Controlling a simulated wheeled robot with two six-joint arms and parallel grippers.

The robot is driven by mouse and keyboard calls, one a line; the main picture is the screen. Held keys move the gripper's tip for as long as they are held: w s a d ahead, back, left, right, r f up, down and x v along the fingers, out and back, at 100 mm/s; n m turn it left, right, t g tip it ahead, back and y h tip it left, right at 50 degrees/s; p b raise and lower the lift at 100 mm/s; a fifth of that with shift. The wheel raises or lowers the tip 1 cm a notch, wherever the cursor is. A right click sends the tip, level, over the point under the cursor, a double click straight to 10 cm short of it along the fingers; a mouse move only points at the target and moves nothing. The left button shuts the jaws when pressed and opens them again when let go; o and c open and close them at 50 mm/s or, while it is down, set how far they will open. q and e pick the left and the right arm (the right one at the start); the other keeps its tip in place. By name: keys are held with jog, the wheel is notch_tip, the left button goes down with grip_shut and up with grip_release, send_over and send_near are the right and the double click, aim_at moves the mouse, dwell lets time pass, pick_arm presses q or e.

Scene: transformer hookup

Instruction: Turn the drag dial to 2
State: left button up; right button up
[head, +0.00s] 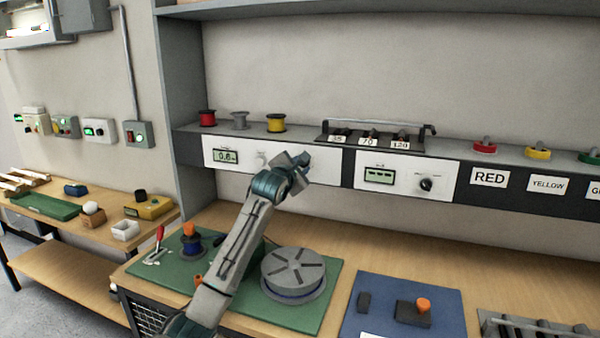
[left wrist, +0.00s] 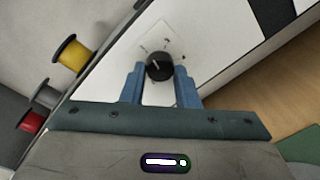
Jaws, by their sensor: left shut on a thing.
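A black dial (left wrist: 160,66) with a pale pointer mark sits on a white panel, with small marks around it, in the left wrist view. My left gripper (left wrist: 159,74) has its two blue fingers on either side of the dial and is shut on it. In the head view my left gripper (head: 298,166) is at the right part of the left white panel (head: 240,166) and hides the dial. That panel has a small display (head: 228,155) that seems to read 0.0. The dial's lettering is too small to read. My right gripper is not in view.
A second white panel to the right has a display (head: 379,176) and a black knob (head: 426,184). Red (head: 207,118), grey (head: 240,120) and yellow (head: 276,123) spools stand on the ledge above. A round grey drum (head: 293,270) sits on the green mat below my arm.

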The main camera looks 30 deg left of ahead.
pick_arm(q)
jog(key=shift+f+n+b, duration=0.15)
jog(key=shift+n+b, duration=0.15)
jog(key=shift+n, duration=0.8)
jog(key=shift+n+b, duration=0.3)
jog(key=shift+b, duration=0.1)
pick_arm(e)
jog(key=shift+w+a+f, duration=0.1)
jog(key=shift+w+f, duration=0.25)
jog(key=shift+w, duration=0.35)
pick_arm(q)
jog(key=o, duration=1)
jog(key=shift+c, duration=0.2)
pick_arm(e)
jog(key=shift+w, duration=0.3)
